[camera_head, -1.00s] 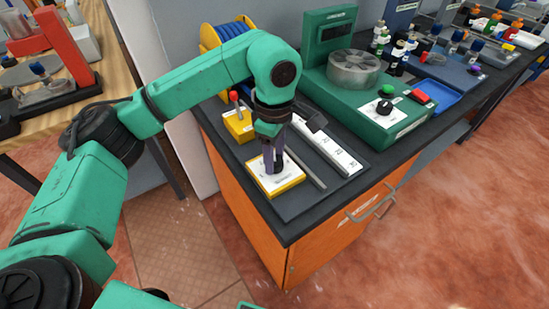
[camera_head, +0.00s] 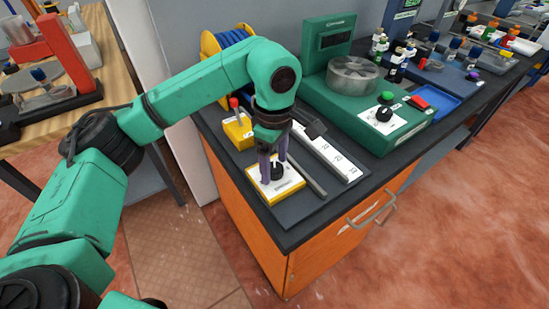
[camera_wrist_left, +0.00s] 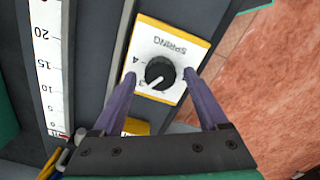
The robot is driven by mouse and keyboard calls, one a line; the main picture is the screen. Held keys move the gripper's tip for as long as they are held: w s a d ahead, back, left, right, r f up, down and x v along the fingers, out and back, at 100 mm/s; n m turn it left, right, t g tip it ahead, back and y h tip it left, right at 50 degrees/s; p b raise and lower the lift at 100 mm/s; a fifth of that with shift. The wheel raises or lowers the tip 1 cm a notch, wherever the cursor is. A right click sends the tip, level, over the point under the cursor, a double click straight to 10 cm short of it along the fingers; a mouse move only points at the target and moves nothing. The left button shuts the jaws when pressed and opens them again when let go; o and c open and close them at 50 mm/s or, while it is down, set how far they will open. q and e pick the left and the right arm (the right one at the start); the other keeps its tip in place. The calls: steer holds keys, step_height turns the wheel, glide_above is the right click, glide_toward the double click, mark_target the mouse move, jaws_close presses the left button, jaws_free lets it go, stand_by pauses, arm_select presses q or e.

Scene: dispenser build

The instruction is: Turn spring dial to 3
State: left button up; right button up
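The spring dial is a black round knob (camera_head: 277,170) on a white plate with a yellow rim (camera_head: 291,183), at the front left of the bench. In the left wrist view the knob (camera_wrist_left: 160,73) has a white pointer mark toward the lower left. The plate (camera_wrist_left: 178,45) reads SPRING, and a 4 shows left of the knob. Other numbers are partly hidden or too small to read surely. My left gripper (camera_head: 273,170) is open over the dial. Its purple fingers (camera_wrist_left: 158,77) stand apart on either side of the knob, with visible gaps. My right gripper is not in view.
A yellow box with a red-tipped lever (camera_head: 237,125) stands behind the dial. A white scale (camera_head: 328,154) and a dark rail lie to its right. A green machine (camera_head: 375,125) with its own black knob stands farther right. A blue spool (camera_head: 235,32) is behind my arm.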

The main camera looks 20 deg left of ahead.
mark_target(275, 166)
arm_select(q)
step_height(275, 166, up, 6)
steer(key=shift+f, duration=0.15)
step_height(275, 166, up, 9)
steer(key=p, duration=0.2)
steer(key=shift+f, duration=0.1)
